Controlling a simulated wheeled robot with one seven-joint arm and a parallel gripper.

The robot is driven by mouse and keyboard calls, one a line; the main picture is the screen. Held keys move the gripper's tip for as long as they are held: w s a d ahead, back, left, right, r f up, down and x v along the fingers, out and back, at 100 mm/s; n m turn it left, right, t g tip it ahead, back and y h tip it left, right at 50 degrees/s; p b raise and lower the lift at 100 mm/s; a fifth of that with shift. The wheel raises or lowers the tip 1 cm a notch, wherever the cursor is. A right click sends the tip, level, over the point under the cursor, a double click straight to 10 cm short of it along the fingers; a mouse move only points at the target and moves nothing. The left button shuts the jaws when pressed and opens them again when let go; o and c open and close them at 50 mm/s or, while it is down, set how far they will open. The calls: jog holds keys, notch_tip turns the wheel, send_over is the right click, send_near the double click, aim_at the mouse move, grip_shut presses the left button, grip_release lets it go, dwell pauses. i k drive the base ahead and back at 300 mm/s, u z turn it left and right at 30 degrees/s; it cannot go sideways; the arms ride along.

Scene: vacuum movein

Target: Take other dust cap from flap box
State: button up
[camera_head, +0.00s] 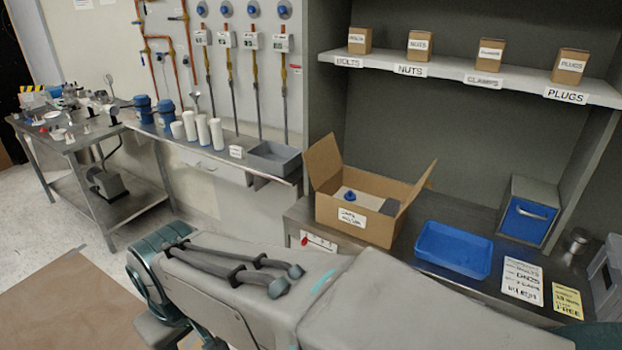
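The flap box (322,209) is an open brown cardboard carton with a white label, standing on the grey bench right of the middle. Its left and right flaps stand up and outward. One small blue dust cap (349,196) shows inside, on a pale surface towards the left. A grey piece (390,207) shows at the right inside the box. The box's front wall and right flap hide part of the interior. My gripper is not seen; only grey and teal parts of my own body fill the foreground.
A blue tray (453,249) lies right of the box, and a blue-fronted drawer unit (528,211) stands behind it. Cards lie at the bench's right. A shelf (470,72) with small labelled boxes runs above. A grey bin (273,158) stands on the left counter.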

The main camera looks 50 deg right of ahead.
aim_at(350, 196)
jog(key=z, duration=0.65)
jog(key=i, duration=1.05)
jog(key=z, duration=1.55)
jog(key=i, duration=0.6)
jog(key=z, duration=0.55)
